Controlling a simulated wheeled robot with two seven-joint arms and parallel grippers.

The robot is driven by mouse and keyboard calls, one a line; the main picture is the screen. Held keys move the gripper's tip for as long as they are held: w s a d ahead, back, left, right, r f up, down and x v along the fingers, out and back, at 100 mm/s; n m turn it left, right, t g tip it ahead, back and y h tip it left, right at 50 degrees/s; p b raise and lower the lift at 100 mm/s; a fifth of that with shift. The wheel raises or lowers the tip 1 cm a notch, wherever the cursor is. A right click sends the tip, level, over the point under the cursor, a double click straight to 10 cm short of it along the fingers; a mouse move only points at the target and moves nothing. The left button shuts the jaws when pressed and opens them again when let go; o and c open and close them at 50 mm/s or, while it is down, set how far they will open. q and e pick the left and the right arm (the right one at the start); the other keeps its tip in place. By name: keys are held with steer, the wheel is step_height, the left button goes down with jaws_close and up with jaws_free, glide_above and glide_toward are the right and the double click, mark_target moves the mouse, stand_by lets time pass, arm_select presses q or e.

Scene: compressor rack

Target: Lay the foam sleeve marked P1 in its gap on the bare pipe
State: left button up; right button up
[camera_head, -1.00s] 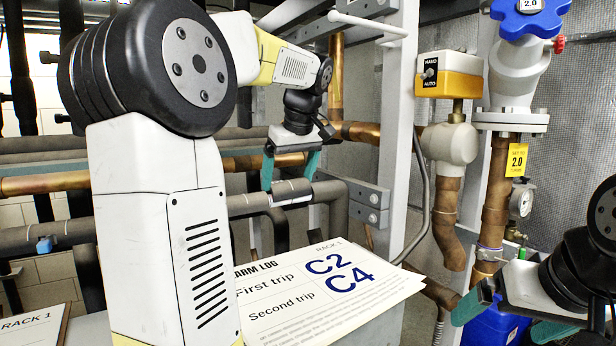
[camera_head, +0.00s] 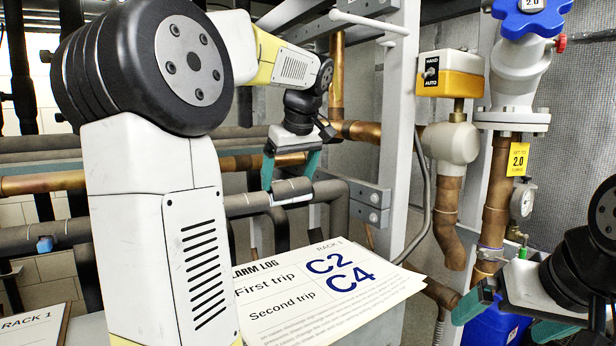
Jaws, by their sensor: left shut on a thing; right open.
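My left gripper (camera_head: 290,180) is shut on a short dark grey foam sleeve (camera_head: 291,188), with one teal finger on each side of it. The sleeve lines up with the grey-covered pipe (camera_head: 250,203), between its left part and the bend at right. A pale strip shows under the sleeve. No P1 mark is readable at this size, and I cannot tell whether the sleeve rests on the pipe. The bare metal of the gap is hidden. My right gripper (camera_head: 510,318) is open and empty at the lower right.
Alarm log sheets (camera_head: 330,290) lie on a ledge in front of the pipe. A grey upright post (camera_head: 398,130) with a bolted bracket (camera_head: 368,205) stands right of the sleeve. A copper pipe (camera_head: 45,183) runs behind. A blue-wheeled valve (camera_head: 515,75) and a gauge (camera_head: 522,202) are at right.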

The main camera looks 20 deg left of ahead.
mark_target(291, 180)
arm_select(q)
steer(key=shift+s+d+r+m+g, duration=0.25)
steer(key=shift+d+r+g, duration=0.25)
steer(key=shift+d, duration=0.3)
steer(key=shift+s+d+r, duration=0.35)
steer(key=shift+s+r, duration=0.1)
steer(key=shift+r, duration=0.25)
steer(key=shift+c, duration=0.9)
steer(key=shift+w+a+r, duration=0.15)
steer(key=shift+a, duration=0.1)
steer(key=shift+a+r, duration=0.2)
steer(key=shift+r, duration=1.15)
